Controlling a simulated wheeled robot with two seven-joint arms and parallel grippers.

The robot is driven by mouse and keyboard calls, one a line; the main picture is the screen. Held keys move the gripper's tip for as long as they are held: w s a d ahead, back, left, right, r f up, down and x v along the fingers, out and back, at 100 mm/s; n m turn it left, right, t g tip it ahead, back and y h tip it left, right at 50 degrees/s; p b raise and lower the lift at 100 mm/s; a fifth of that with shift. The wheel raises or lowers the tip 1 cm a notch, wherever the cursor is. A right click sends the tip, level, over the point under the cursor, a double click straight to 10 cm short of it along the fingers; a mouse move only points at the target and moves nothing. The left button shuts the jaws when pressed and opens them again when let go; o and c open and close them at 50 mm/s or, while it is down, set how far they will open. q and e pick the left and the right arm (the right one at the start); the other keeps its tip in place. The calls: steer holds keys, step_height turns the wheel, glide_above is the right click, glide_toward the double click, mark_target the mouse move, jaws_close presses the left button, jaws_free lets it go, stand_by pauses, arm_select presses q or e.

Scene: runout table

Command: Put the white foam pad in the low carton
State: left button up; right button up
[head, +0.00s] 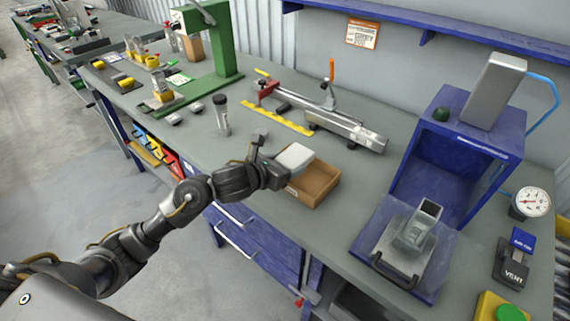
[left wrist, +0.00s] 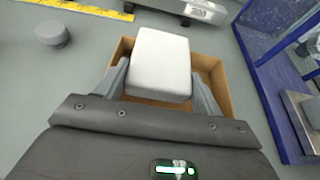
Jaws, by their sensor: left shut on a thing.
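The white foam pad (head: 294,157) is at my left gripper (head: 279,165), over the left part of the low carton (head: 318,184). In the left wrist view the pad (left wrist: 160,62) sits between the two fingers of the left gripper (left wrist: 161,88), which is shut on it. The brown open-topped carton (left wrist: 214,68) shows around and below the pad. Whether the pad touches the carton floor cannot be told. My right gripper is in neither view.
A blue box frame (head: 403,178) with a metal fixture (head: 415,228) stands right of the carton. A yellow rule (head: 285,122) and a metal clamp rail (head: 345,130) lie behind it. The table's front edge is close to the carton.

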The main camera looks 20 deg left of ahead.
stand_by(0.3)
arm_select(q)
steer(key=o, duration=1)
steer(key=v, duration=1)
steer(key=shift+s, duration=0.35)
steer(key=shift+a+r, duration=0.1)
